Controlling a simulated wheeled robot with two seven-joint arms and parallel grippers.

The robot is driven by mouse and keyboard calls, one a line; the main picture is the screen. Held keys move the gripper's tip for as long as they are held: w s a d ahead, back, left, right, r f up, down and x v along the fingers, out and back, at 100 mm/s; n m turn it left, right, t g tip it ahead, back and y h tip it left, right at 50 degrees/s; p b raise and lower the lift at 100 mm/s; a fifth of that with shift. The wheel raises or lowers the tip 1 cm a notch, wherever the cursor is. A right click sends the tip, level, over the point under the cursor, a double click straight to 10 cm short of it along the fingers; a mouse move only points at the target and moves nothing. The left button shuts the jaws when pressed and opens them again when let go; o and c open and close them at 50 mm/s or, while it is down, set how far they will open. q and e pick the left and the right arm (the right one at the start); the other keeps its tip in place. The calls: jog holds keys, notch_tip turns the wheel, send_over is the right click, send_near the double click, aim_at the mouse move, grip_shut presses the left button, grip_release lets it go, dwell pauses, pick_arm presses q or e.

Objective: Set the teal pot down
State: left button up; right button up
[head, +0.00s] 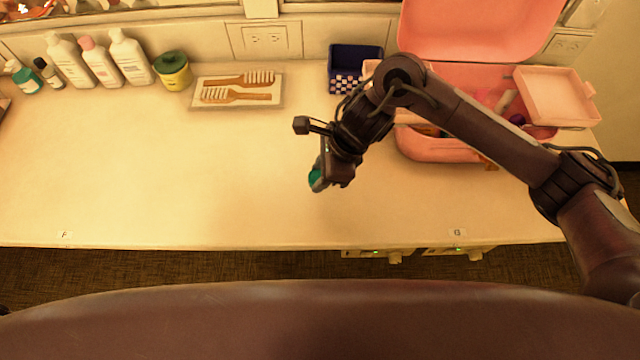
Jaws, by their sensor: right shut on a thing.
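The teal pot (315,179) shows as a small teal patch at the tip of my right gripper (322,181). The gripper is shut on it, and the fingers and wrist hide most of the pot. They are over the middle of the pale counter (200,190), in front of the brush tray. I cannot tell whether the pot touches the counter or hangs just above it. My left gripper is not in view.
A tray (280,101) with two wooden brushes lies at the back, beside a yellow jar (174,72) and several bottles (131,58). A blue box (345,63) and an open pink case (450,150) stand behind and right. The counter's front left is clear.

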aim_at(321, 194)
jog(key=shift+f, duration=0.8)
notch_tip(321, 194, down, 4)
jog(key=shift+f, duration=0.1)
jog(key=shift+f, duration=0.2)
jog(key=o, duration=0.9)
jog(key=shift+o, duration=0.2)
jog(key=shift+r, duration=0.1)
